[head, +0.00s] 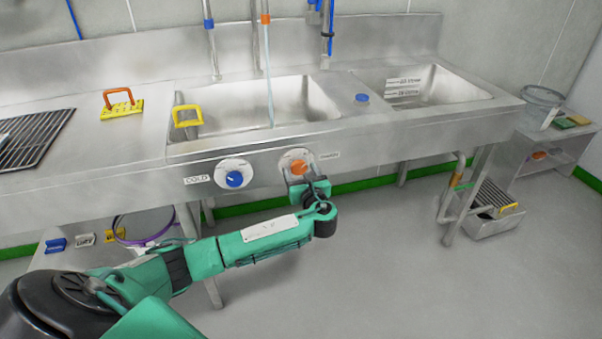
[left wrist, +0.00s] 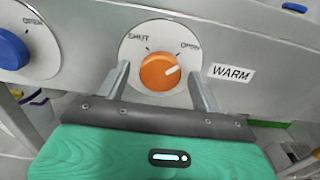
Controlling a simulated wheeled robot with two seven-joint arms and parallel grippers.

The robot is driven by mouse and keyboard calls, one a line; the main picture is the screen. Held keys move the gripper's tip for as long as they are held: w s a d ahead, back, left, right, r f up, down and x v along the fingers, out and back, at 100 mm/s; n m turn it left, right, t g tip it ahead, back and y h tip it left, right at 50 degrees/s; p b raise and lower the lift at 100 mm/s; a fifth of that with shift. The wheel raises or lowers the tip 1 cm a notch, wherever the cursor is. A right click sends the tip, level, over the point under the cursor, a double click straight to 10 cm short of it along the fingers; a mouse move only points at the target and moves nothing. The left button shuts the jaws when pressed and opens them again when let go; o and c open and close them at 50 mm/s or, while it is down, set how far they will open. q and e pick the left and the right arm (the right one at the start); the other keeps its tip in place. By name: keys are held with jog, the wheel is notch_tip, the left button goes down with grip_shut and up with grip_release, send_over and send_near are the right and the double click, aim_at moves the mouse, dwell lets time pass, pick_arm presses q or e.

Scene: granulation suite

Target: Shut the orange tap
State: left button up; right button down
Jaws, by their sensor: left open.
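The orange tap (head: 299,167) is a round knob on a white dial on the sink's front panel. In the left wrist view the orange knob (left wrist: 158,74) sits beside a WARM label, and its white pointer is turned to the upper right, toward the OPEN mark; SHUT is at the upper left. My left gripper (head: 302,182) is open just in front of the dial. In the left wrist view its fingers (left wrist: 161,86) stand on either side of the knob, with a gap visible on both sides. My right gripper is not in view.
A blue tap (head: 235,179) marked COLD is left of the orange one. A pale stream (head: 269,85) falls from the orange-banded pipe (head: 265,22) into the sink (head: 315,100). Sink legs and a low grey stand (head: 545,155) are at the right; floor in front is clear.

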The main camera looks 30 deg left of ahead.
pick_arm(q)
jog(key=c, duration=1)
